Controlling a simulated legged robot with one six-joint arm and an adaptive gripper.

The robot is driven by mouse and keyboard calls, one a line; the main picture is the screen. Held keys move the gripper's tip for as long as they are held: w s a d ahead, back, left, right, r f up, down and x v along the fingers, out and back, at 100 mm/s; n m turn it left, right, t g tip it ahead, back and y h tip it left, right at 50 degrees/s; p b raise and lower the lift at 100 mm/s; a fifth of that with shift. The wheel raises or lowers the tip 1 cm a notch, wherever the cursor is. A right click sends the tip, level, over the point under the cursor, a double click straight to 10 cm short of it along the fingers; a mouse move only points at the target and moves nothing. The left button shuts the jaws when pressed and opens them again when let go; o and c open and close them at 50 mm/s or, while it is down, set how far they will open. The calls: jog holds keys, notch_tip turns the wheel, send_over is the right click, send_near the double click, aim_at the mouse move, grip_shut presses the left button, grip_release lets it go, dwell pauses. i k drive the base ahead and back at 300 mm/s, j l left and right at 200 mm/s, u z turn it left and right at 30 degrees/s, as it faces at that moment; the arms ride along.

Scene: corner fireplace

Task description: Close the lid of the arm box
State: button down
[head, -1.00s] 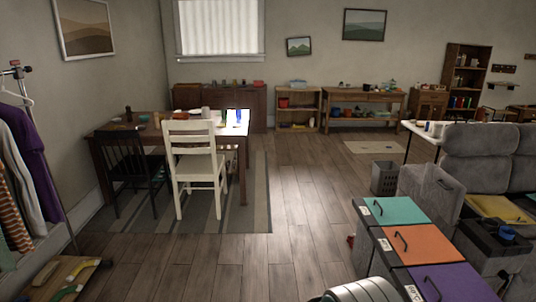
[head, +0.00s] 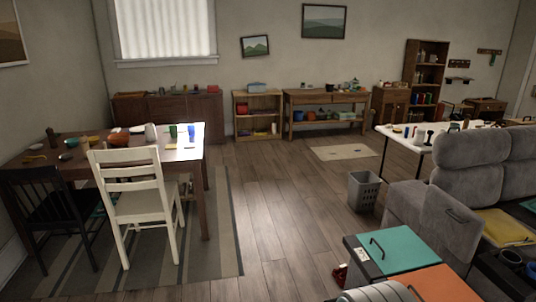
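The grey sofa's near arm (head: 425,235) is at the right of the head view, and I take it to be the arm box. A slanted grey panel with a dark handle-like loop (head: 462,222) stands up there. It looks like a raised lid, but I cannot be sure. The inside of any box is not visible. A rounded grey part of my own arm shows at the bottom edge, in front of the colored bins. My gripper is out of view.
A teal-lidded bin (head: 398,248) and an orange-lidded bin (head: 447,284) stand before the sofa. A grey basket (head: 363,190) stands behind them. A white chair (head: 135,200) and a table (head: 75,160) are at left. The wooden floor (head: 290,225) between is open.

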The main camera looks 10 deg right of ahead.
aim_at(458, 227)
jog(key=i+j+z, duration=0.1)
jog(key=i, duration=1.3)
jog(key=i+z, duration=0.35)
jog(key=i+j+z, duration=0.1)
jog(key=z, duration=0.2)
jog(key=i+j+z, duration=0.2)
jog(key=z, duration=0.15)
jog(key=i+z, duration=0.15)
jog(key=z, duration=0.25)
jog(key=i+z, duration=0.2)
jog(key=z, duration=0.2)
jog(key=i+j+z, duration=0.15)
jog(key=z, duration=0.25)
jog(key=i+j+z, duration=0.1)
jog(key=z, duration=0.3)
jog(key=i+j+z, duration=0.3)
jog(key=k+l, duration=0.1)
